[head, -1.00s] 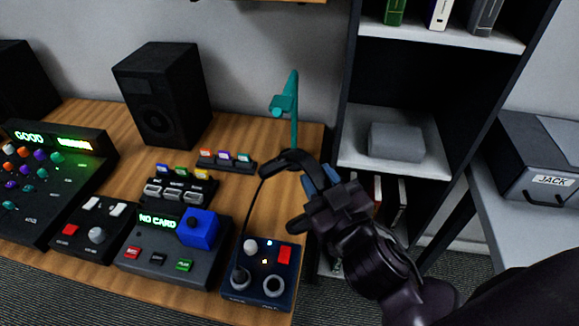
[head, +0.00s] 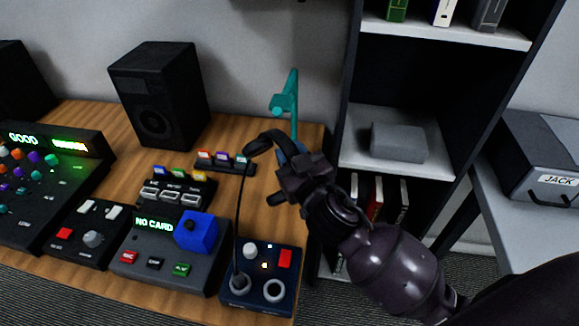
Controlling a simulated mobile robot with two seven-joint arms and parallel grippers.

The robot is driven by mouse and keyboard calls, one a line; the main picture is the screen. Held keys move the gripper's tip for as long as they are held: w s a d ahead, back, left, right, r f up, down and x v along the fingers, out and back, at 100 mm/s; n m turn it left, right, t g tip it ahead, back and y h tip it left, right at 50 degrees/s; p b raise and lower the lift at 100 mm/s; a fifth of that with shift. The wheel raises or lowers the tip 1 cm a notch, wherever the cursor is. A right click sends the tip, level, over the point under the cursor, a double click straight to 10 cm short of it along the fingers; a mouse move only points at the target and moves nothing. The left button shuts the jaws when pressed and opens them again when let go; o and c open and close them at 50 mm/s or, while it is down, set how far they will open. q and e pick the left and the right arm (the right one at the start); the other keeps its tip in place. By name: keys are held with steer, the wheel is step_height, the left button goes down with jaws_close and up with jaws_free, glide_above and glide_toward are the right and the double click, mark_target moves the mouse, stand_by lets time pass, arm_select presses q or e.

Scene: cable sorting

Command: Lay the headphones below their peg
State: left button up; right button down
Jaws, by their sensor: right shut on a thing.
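The black headphones (head: 267,137) are held up by my right gripper (head: 286,153), which is shut on them. The gripper hides part of them, and the curved band shows to its upper left. The teal peg (head: 293,92) stands at the back right of the wooden desk, just above and behind the headphones in the picture. The headphones look apart from its hook. A thin black cable (head: 239,215) hangs from them down to the dark blue box (head: 262,277) at the desk's front right. My left gripper is not in view.
A card rack (head: 224,163) stands left of the headphones. A card reader (head: 165,262) with a blue block (head: 196,231) sits left of the blue box. A black speaker (head: 160,95) stands at the back. A shelf unit (head: 437,170) rises right of the desk.

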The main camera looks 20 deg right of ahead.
step_height(320, 180, down, 4)
steer(key=shift+r+b, duration=0.2)
steer(key=shift+b, duration=0.4)
steer(key=shift+r, duration=0.1)
